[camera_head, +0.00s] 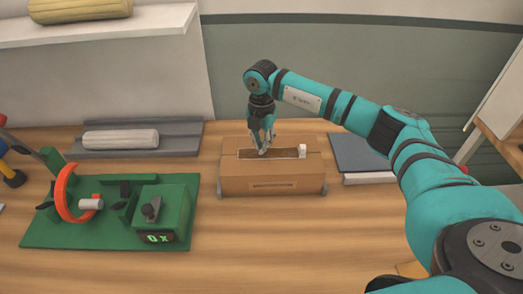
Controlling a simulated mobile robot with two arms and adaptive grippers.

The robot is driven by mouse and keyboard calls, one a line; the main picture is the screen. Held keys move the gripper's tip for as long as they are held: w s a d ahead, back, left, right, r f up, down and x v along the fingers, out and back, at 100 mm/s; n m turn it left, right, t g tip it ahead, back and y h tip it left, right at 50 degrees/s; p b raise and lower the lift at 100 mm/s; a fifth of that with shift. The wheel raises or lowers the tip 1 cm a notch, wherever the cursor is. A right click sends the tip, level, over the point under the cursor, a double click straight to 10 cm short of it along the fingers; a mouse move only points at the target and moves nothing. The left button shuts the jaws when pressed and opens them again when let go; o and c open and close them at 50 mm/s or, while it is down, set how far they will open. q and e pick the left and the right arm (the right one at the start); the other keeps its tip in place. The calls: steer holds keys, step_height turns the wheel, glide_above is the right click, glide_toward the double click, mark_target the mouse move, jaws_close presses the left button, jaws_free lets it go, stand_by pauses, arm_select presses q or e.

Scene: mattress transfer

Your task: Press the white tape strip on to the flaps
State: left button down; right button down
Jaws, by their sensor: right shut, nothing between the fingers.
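A brown cardboard box (271,186) stands on the wooden table in the middle of the view. On its top is a long darker brown area with thin white edging. A small white piece (302,151) sits at its right end; I cannot tell whether it is the tape strip's end. My right gripper (262,152) points down with its fingertips at the box top, left of the middle. It is shut with nothing between the fingers. Whether the tips touch the surface is hard to tell. My left gripper is not in view.
A green base (60,234) with an orange ring and a small display stands at the left. A grey tray (180,143) holding a whitish roll (120,139) lies behind it. A dark flat slab (358,153) lies right of the box. The table (290,240) in front is clear.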

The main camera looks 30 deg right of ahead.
steer(key=shift+r+p, duration=1.55)
steer(key=shift+r, duration=1.1)
